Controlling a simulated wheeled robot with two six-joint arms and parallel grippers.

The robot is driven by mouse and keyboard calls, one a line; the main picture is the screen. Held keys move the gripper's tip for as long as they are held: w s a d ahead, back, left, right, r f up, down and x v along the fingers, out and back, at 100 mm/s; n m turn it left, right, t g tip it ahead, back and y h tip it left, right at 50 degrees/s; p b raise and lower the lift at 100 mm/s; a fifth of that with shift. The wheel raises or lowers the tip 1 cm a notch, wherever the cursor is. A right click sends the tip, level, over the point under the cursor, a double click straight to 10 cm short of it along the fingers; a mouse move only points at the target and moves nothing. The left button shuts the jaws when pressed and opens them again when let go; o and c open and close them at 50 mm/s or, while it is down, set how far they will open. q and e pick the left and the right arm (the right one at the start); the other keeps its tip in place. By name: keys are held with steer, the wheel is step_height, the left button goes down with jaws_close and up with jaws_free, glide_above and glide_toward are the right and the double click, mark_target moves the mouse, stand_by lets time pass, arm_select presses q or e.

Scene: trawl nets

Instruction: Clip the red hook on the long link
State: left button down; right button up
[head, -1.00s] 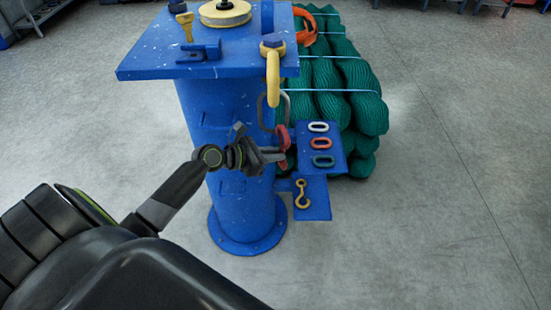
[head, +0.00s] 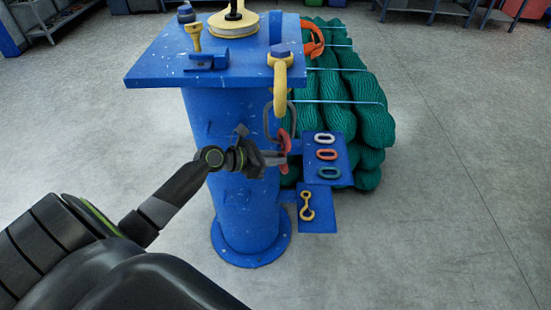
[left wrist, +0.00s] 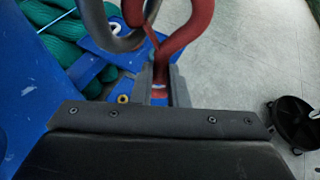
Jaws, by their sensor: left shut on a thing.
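The red hook (head: 285,143) is held in my left gripper (head: 278,158), which is shut on its lower end. The hook stands upright beside the blue post. The long grey link (head: 266,122) hangs from the yellow shackle (head: 280,85) under the post's top plate, and its lower part is at the hook's upper end. In the left wrist view, the red hook (left wrist: 188,35) rises from between the fingers (left wrist: 161,85). The grey link (left wrist: 125,42) curves close against its left side, by a thin red bar. I cannot tell whether the link is inside the hook. My right gripper is not in view.
A yellow double hook (head: 306,206) is on the lower plate (head: 325,222). Green net bundles (head: 365,125) lie behind. The floor at right is clear.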

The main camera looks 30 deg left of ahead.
arm_select(q)
steer(key=shift+r+p, duration=0.2)
steer(key=shift+p, duration=0.2)
stand_by(0.6)
steer(key=shift+w+a+f, duration=0.25)
steer(key=shift+w+a, duration=0.1)
steer(key=shift+a, duration=0.3)
stand_by(0.8)
steer(key=shift+f+b, duration=0.35)
steer(key=shift+b, duration=0.15)
steer(key=shift+w+a+f+b, duration=0.25)
steer(key=shift+f+b, duration=0.2)
steer(key=shift+f, duration=0.15)
steer(key=shift+a+f+b, duration=0.2)
steer(key=shift+f+b, duration=0.15)
steer(key=shift+f, duration=0.35)
stand_by(0.8)
stand_by(0.5)
steer(key=c, duration=1.3)
jaws_free()
steer(key=shift+c, duration=0.2)
steer(key=shift+f, duration=0.1)
